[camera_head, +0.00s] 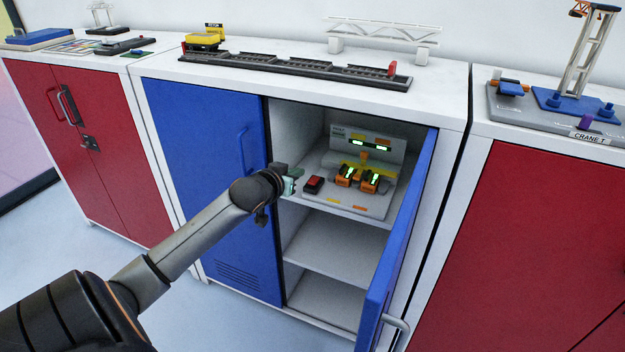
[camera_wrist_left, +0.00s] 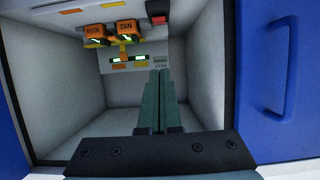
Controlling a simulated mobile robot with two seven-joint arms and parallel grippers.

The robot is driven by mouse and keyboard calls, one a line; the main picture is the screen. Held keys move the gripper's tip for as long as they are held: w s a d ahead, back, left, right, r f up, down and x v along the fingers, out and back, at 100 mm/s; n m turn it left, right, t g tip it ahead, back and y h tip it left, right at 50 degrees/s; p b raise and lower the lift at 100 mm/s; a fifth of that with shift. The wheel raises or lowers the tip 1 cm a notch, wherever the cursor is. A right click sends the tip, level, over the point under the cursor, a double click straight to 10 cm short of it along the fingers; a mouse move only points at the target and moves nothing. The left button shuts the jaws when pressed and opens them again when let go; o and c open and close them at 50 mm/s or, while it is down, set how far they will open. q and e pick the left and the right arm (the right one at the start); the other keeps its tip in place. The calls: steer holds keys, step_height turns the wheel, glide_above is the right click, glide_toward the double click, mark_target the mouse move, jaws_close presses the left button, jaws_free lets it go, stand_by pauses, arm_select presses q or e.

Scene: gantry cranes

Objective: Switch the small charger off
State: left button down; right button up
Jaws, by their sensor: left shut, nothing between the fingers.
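The small charger (camera_head: 352,205) sits on the upper shelf inside the open middle cabinet, with two orange devices (camera_head: 359,178) standing in it and green lights lit on them. A red rocker switch (camera_head: 313,184) in a black housing is at its left; it also shows at the top of the left wrist view (camera_wrist_left: 156,10). My left gripper (camera_head: 291,183) is shut and empty at the cabinet opening, just left of the red switch, with a gap between them. In the left wrist view its closed fingers (camera_wrist_left: 160,75) point into the cabinet. My right gripper is not in view.
The blue door (camera_head: 405,235) stands open to the right, and the other blue door (camera_head: 208,170) is closed behind my left arm. The lower shelf (camera_head: 330,245) is empty. Model cranes and a track (camera_head: 300,67) stand on the cabinet tops.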

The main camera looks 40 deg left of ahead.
arm_select(q)
steer(key=b, duration=0.2)
glide_above(311, 189)
step_height(311, 189, down, 4)
steer(key=shift+r, duration=0.15)
step_height(311, 189, down, 3)
steer(key=shift+f+b, duration=0.1)
steer(key=shift+b, duration=0.35)
steer(key=shift+f, duration=0.45)
